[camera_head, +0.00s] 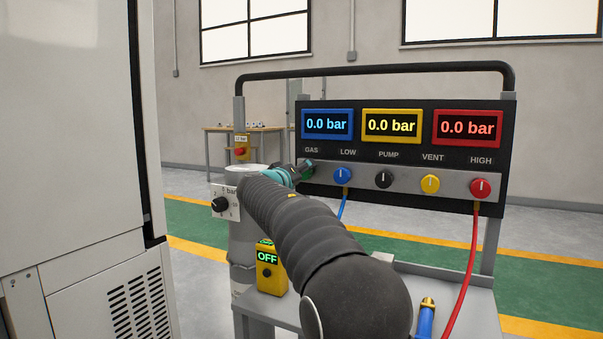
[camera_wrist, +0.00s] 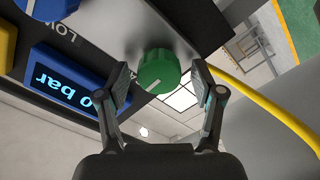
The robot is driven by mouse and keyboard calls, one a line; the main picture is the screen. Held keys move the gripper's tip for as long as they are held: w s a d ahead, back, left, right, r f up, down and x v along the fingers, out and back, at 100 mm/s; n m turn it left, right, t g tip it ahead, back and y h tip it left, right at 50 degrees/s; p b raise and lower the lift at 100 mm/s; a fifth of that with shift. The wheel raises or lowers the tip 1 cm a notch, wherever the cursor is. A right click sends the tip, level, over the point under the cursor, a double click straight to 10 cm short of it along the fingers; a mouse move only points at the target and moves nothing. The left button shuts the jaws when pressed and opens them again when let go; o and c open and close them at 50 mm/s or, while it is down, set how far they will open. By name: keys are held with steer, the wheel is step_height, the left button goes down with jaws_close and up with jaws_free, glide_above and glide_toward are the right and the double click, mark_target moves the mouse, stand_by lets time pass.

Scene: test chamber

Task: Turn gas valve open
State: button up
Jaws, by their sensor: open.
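The gas valve is a green knob (camera_wrist: 157,72) with a white pointer line, on the grey strip of the panel (camera_head: 400,176). In the wrist view my gripper (camera_wrist: 162,82) is open, with one finger on each side of the knob. Gaps show between the fingers and the knob. In the head view my gripper (camera_head: 303,172) is at the panel's left end under the GAS label, and it mostly hides the green knob (camera_head: 308,169). The blue display (camera_head: 327,124) reads 0.0 bar.
Blue (camera_head: 342,175), black (camera_head: 384,179), yellow (camera_head: 430,184) and red (camera_head: 480,188) knobs sit to the right. A red hose (camera_head: 467,270) hangs from the red knob. A yellow box (camera_head: 270,280) reading OFF stands below my arm. A white cabinet (camera_head: 70,130) fills the left.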

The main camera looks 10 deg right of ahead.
steer(key=c, duration=1.1)
steer(key=shift+c, duration=0.2)
steer(key=shift+n, duration=0.4)
steer(key=n+p, duration=0.4)
steer(key=n, duration=1.2)
steer(key=shift+n, duration=0.4)
steer(key=shift+f+n+p, duration=0.1)
steer(key=shift+n+p, duration=0.2)
